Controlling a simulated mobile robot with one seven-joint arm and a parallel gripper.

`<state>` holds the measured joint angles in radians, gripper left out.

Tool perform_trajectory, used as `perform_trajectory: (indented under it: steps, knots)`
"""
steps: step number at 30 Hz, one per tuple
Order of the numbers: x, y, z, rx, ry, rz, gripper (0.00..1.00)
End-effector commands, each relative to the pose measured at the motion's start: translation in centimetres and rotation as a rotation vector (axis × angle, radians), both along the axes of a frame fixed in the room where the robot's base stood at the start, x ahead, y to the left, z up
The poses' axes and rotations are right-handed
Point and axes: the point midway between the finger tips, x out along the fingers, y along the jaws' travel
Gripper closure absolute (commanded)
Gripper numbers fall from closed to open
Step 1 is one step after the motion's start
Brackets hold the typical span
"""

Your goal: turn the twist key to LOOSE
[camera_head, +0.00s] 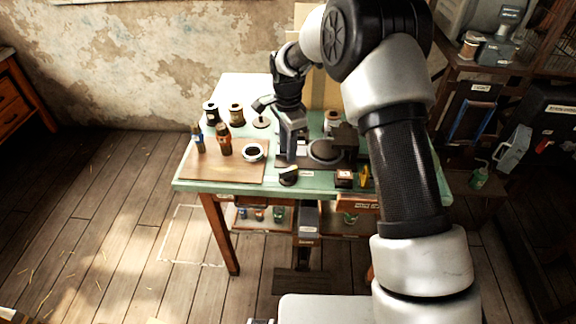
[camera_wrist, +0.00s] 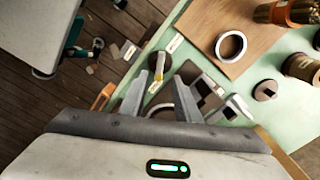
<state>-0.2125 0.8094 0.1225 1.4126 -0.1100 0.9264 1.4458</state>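The twist key (camera_head: 288,176) stands near the front edge of the green table, a dark round knob with a pale grip on top. In the wrist view the key (camera_wrist: 158,66) shows as a pale, yellowish bar just beyond my fingertips. Small white labels (camera_wrist: 174,43) lie on either side of it; their print is too small to read. My gripper (camera_wrist: 161,77) is open, its two grey fingers apart with nothing held. In the head view my gripper (camera_head: 290,155) points down, above and behind the key. Whether a finger touches the key cannot be told.
A wooden board (camera_head: 225,170) with bottles and a white ring (camera_head: 252,152) lies left of the key. A dark press base (camera_head: 325,152) stands behind right. A small dark box (camera_head: 344,179) and a yellow item (camera_head: 364,177) sit right along the front edge.

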Motion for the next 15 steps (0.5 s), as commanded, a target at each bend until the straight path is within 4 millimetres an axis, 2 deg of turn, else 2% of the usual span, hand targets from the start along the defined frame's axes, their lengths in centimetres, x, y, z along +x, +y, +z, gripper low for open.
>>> perform_trajectory:
  steps: [1,6,9,15]
  knots:
    - [-0.1,-0.1,-1.2,-0.001,0.005,0.0,0.7]
    - [-0.1,0.0,-4.6,-0.001,0.004,0.001,0.7]
    - [-0.1,0.0,-6.1,-0.001,0.003,0.001,0.7]
    - [0.0,0.0,-7.6,0.0,0.001,0.0,0.7]
